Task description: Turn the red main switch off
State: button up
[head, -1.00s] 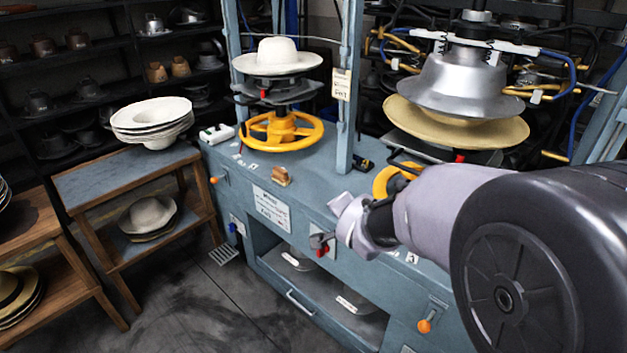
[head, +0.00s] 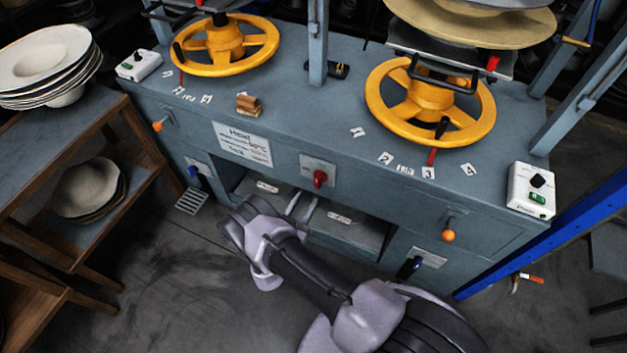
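The red main switch (head: 319,179) sits on a pale plate (head: 318,164) on the front of the blue-grey press cabinet (head: 370,195). Its red handle appears roughly upright; the plate's markings are too small to read. My gripper (head: 303,206) is just below and slightly left of the switch, in front of the open shelf. Two light grey fingers show with a gap between them, and nothing is seen between them. The fingers appear apart from the switch. My wrist hides part of the shelf and floor.
Blue-handled (head: 193,171) and dark-handled (head: 409,267) levers and orange knobs (head: 448,236) stick out of the cabinet front. Yellow handwheels (head: 432,100) stand on top. The floor (head: 170,290) before the cabinet is clear.

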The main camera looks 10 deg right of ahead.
aim_at(316, 179)
jog(key=b+x, duration=0.2)
jog(key=x, duration=0.6)
jog(key=shift+f, duration=0.1)
jog(key=shift+w+d, duration=0.25)
jog(key=shift+w, duration=0.3)
jog(key=shift+c, duration=0.4)
grip_shut()
